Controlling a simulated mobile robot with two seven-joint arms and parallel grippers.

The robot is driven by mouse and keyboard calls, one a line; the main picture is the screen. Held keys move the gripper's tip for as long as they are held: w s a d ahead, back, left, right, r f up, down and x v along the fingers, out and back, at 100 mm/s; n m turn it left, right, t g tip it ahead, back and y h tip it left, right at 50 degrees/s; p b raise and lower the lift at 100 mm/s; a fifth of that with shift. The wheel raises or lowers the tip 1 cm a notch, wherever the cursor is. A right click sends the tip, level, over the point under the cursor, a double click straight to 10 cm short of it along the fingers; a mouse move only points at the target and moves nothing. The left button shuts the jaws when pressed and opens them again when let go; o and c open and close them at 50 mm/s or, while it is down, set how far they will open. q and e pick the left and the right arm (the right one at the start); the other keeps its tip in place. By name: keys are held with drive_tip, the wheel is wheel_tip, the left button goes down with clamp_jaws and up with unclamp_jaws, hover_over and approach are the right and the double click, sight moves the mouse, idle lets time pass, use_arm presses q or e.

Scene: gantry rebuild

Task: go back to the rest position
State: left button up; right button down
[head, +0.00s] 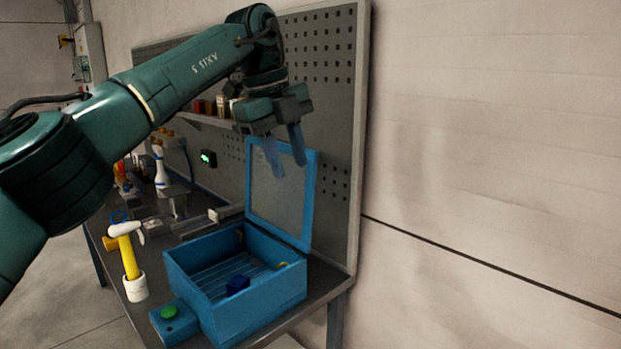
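My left gripper (285,151) hangs at the end of my green arm, above the workbench and in front of the raised lid of the blue box. Its two bluish fingers point down and stand apart, with nothing between them. The blue box (212,327) stands open on the bench, its lid (281,196) upright at the back. A small dark blue block (237,284) lies on the slatted floor inside the box. My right gripper does not show.
The workbench (187,213) has a pegboard (325,110) behind it. A white spray bottle (161,172) stands farther back. A green button (169,312) sits at the box's front left.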

use_arm(q)
drive_tip(key=d+f+m+g+h, duration=0.35)
drive_tip(key=d+f, duration=0.55)
drive_tip(key=f, duration=0.3)
drive_tip(key=s+d+f+n+h, duration=0.2)
drive_tip(key=s+d+f+h, duration=0.55)
drive_tip(key=d+h, duration=0.35)
drive_tip(key=s+a+f+n+t+y, duration=0.3)
drive_tip(key=a+f+n+t+y, duration=0.5)
drive_tip(key=a+f+n+t, duration=1.35)
drive_tip(key=s+a+f+n+g+y, duration=0.2)
drive_tip(key=s+a+f+g+y, duration=0.1)
drive_tip(key=s, duration=0.6)
drive_tip(key=s+a+f+n+g+y, duration=0.3)
drive_tip(key=s+a+f+g, duration=0.3)
drive_tip(key=f, duration=0.4)
drive_tip(key=s+a, duration=0.1)
drive_tip(key=s, duration=0.1)
drive_tip(key=shift+s+a, duration=0.2)
drive_tip(key=shift+s, duration=0.2)
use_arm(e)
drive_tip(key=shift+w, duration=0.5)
